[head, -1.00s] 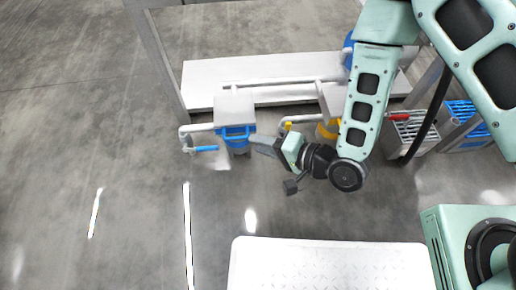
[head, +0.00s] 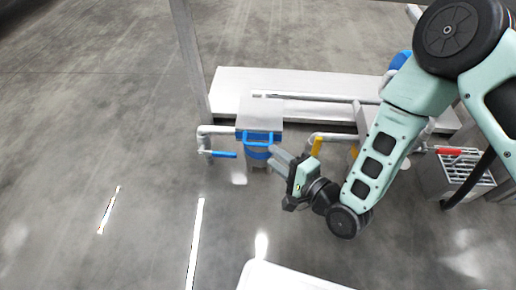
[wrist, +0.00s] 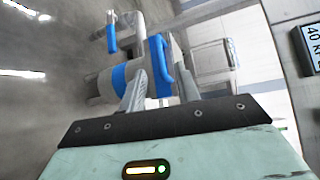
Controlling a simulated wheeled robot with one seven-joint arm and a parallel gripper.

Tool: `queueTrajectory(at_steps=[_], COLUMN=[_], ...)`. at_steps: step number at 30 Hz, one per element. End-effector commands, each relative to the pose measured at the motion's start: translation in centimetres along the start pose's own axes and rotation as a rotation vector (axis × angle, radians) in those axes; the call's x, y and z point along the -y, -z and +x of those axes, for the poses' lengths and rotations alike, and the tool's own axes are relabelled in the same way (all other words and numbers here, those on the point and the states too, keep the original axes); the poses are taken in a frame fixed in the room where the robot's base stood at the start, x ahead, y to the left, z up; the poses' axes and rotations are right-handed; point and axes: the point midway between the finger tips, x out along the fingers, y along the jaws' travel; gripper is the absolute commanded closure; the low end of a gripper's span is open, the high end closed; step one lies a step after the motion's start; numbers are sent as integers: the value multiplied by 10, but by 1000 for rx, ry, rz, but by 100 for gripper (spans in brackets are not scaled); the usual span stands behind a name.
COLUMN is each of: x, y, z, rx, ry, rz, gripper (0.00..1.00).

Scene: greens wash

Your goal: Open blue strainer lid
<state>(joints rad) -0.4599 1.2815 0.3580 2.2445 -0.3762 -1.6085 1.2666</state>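In the wrist view, the strainer's blue handle (wrist: 158,58) and blue band (wrist: 119,76) show beyond my gripper (wrist: 160,78). The two fingers are apart with nothing clamped between them. Whether they touch the handle, I cannot tell.
A pipe with a blue lever (head: 224,155) is left of the strainer. A yellow lever (head: 317,146) stands close to my wrist. A red-handled basket (head: 462,172) is at the right. A pale platform (head: 232,84) lies behind. A white surface (head: 285,278) is at the bottom edge.

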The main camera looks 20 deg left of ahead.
Motion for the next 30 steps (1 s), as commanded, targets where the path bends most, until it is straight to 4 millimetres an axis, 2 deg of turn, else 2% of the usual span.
queueTrajectory(at_steps=[1,6,12,24,25,28,30], x=[-3,-3,-2,0,0,0,0], y=[1,0,0,0,0,0,0], z=[12,44,68,75,75,75,75], rx=[1,1,0,-1,-1,-1,-1], ry=[5,4,1,-1,-1,-1,-1], rz=[-4,-2,-1,0,0,0,0], gripper=[68,68,68,68,70,98,100])
